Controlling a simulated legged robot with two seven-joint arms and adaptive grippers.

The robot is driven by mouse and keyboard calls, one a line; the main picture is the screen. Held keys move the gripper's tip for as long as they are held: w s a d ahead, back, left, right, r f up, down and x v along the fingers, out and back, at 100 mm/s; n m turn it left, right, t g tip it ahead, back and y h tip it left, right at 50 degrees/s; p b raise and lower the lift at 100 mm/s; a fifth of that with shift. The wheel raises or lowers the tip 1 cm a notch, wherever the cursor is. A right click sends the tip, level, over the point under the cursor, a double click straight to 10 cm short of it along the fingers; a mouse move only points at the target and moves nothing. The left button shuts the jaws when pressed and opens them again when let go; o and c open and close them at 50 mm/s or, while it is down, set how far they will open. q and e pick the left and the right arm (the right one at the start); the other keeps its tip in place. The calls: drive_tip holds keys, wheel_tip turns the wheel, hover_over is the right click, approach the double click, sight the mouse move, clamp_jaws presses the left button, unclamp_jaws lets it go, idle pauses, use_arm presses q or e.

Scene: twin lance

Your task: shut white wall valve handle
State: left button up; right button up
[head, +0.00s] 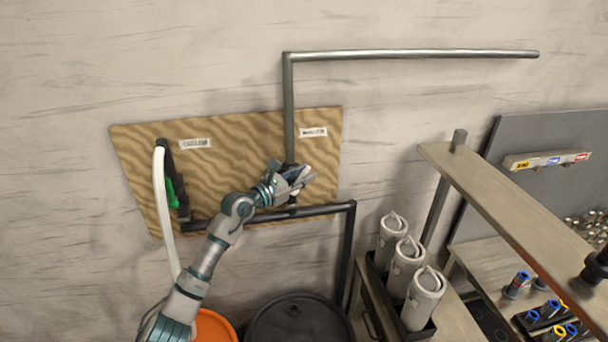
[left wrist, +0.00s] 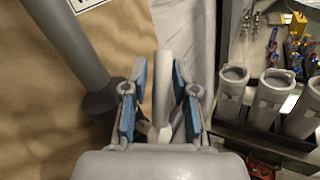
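The white valve handle (left wrist: 164,75) shows in the left wrist view as a pale upright bar beside a grey pipe (left wrist: 72,45). My left gripper (left wrist: 158,92) has its blue-padded fingers on either side of the handle. The right finger is close to the handle, and a narrow gap shows on the left; I cannot tell if either touches. In the head view my left gripper (head: 293,177) is at the pipe's lower part on the wooden board (head: 235,170), largely hiding the handle. My right gripper is in neither view.
A green-handled valve (head: 173,190) with a white hose (head: 163,205) is on the board's left. A dark horizontal pipe (head: 325,210) runs below the gripper. Grey canisters (head: 425,295) stand in a rack to the right, near a wooden shelf (head: 510,200). Orange and black drums are below.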

use_arm(q)
drive_tip(key=shift+a, duration=0.1)
clamp_jaws()
drive_tip(key=shift+s+r, duration=0.1)
